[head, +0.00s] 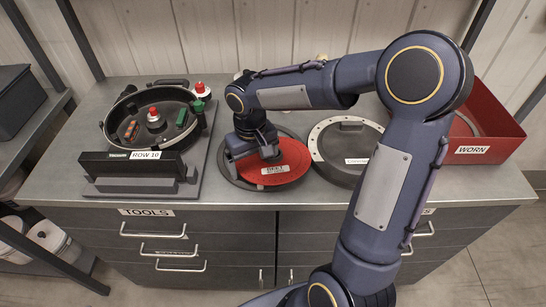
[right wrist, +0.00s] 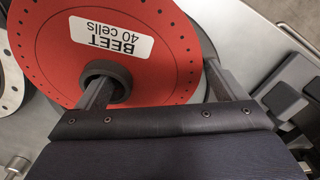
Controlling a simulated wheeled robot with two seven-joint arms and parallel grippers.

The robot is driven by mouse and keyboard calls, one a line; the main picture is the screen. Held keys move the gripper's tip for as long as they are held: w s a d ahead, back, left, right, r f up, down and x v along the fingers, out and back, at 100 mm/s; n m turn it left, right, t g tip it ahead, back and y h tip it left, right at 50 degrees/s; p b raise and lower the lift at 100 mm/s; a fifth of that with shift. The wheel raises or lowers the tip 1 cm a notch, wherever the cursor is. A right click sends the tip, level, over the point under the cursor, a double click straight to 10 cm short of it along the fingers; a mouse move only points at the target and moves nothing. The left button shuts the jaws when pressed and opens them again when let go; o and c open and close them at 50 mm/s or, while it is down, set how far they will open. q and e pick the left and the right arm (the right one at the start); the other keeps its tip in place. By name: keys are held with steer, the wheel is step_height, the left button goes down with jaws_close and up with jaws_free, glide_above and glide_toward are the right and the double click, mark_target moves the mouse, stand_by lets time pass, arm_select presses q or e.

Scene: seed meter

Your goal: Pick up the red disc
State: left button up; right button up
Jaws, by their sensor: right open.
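The red disc (head: 288,166) lies flat on a dark round base on the workbench, with a white label. In the right wrist view the label on the disc (right wrist: 165,75) reads "BEET 40 cells", upside down. My right gripper (head: 254,157) is low over the disc's left part. In the right wrist view the gripper (right wrist: 157,76) is open: one finger is at the dark central ring (right wrist: 113,76), the other just outside the disc's rim. I cannot tell whether either finger touches the disc. My left gripper is not in view.
A round seed meter housing (head: 113,116) with a "ROW 10" block (head: 105,163) stands at left. A grey ring-rimmed disc (head: 322,131) lies right of the red disc, partly behind my arm. A red "WORN" bin (head: 497,135) is at right. Bare bench shows along the front edge.

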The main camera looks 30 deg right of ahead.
steer(key=c, duration=1)
steer(key=shift+r, duration=0.2)
